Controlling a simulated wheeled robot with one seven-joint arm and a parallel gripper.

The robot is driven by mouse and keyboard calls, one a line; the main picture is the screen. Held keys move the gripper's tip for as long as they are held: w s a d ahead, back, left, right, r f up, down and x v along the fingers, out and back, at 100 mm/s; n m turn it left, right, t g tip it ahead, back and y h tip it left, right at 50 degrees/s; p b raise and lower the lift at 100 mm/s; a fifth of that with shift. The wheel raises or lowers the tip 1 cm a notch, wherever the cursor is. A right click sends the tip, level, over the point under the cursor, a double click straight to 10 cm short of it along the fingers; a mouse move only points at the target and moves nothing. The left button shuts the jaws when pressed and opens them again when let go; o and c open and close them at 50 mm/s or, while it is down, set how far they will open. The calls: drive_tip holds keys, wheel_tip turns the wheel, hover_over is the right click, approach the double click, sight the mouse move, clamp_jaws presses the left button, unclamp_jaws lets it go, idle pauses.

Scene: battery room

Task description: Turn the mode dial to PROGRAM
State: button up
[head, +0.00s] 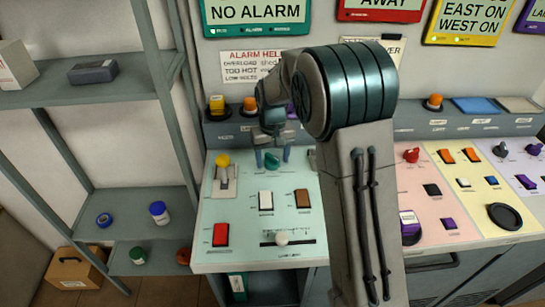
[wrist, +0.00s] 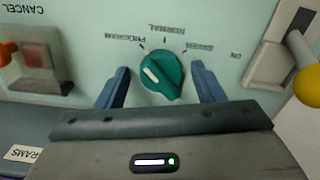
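The teal mode dial (wrist: 168,72) is on a pale green panel, seen upside down in the wrist view. Its labels read PROGRAM (wrist: 122,38), NORMAL (wrist: 178,31) and one I read as GREEN. The white mark on the dial points up-left, on the PROGRAM side. I cannot tell whether it lines up exactly with the PROGRAM tick. My gripper (wrist: 160,70) is open, its blue fingers on either side of the dial with gaps to it. In the head view the dial (head: 272,162) shows between the fingers of my gripper (head: 272,156).
Close to the dial are a yellow-knobbed lever (head: 222,161), a white rocker (head: 265,200), a brown rocker (head: 301,198) and an orange button (head: 250,104) on the ledge behind. A red rocker (head: 221,234) and a slider (head: 281,237) sit nearer the front. Shelves (head: 110,93) stand left.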

sight(274, 157)
wheel_tip(274, 157, up, 14)
idle(0.7)
drive_tip(key=shift+f, duration=0.1)
drive_tip(key=s+d+f+m+t, duration=0.1)
drive_tip(key=s+d, duration=0.2)
drive_tip(key=s, duration=0.6)
drive_tip(key=s+d+f+t, duration=0.1)
drive_tip(key=s+d, duration=0.3)
drive_tip(key=s, duration=0.4)
drive_tip(key=s+d+f+m, duration=0.1)
drive_tip(key=s+d, duration=0.3)
drive_tip(key=s, duration=0.5)
drive_tip(key=shift+s+f+m+t, duration=0.3)
drive_tip(key=shift+s+f+t, duration=0.05)
drive_tip(key=shift+f+t, duration=0.05)
